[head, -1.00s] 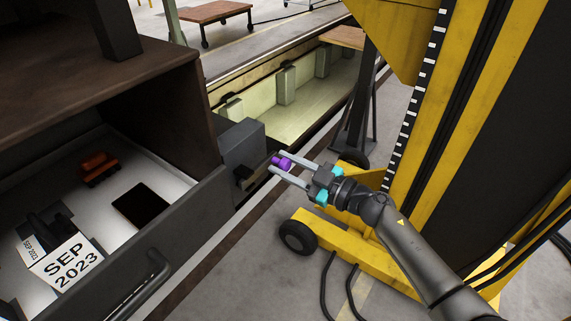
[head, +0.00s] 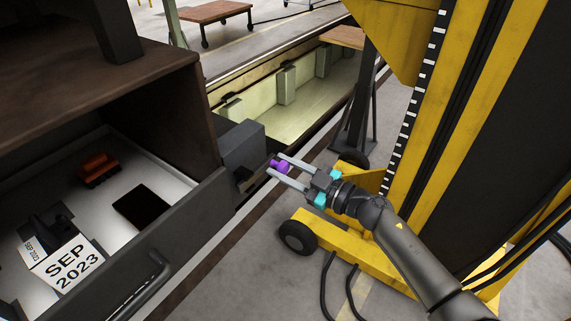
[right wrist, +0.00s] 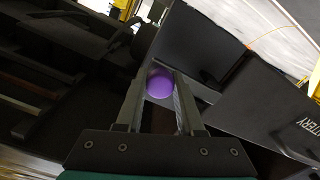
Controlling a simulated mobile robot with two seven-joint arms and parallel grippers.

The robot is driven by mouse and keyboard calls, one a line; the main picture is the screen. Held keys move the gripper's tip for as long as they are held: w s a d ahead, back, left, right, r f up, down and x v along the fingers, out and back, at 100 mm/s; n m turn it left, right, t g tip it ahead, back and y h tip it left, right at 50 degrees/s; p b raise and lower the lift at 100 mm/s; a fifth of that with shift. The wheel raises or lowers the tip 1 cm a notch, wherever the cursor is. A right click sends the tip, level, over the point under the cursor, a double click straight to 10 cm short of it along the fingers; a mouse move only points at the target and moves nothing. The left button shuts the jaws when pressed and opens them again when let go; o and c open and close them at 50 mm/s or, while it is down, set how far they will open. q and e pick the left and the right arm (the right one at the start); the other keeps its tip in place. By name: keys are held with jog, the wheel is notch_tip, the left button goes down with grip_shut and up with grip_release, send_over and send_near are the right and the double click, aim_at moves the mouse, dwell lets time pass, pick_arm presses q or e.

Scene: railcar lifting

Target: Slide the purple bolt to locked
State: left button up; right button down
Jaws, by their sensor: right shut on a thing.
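The purple bolt (head: 281,166) shows as a short purple knob near the middle of the head view, just right of a dark grey box. My right gripper (head: 276,166) is shut on it, with one finger on each side. In the right wrist view the round purple end of the bolt (right wrist: 160,84) sits between the two fingers (right wrist: 158,92). The far end of the bolt and what it slides in are hidden. My left gripper is not in view.
The dark grey box (head: 242,146) stands beside the bolt. An open drawer (head: 195,235) at the left holds a date block (head: 68,262), an orange toy-like piece (head: 98,168) and a dark flat item (head: 141,206). A yellow lifting column (head: 455,110) with a wheeled base stands at the right.

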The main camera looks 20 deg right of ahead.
aim_at(259, 174)
jog(key=s+a+p, duration=0.2)
jog(key=a, duration=0.1)
jog(key=shift+s, duration=0.25)
jog(key=shift+s+a, duration=0.1)
jog(key=shift+a, duration=0.1)
jog(key=shift+f, duration=0.1)
jog(key=c, duration=0.5)
grip_release()
jog(key=shift+s+a, duration=0.1)
jog(key=shift+c, duration=0.2)
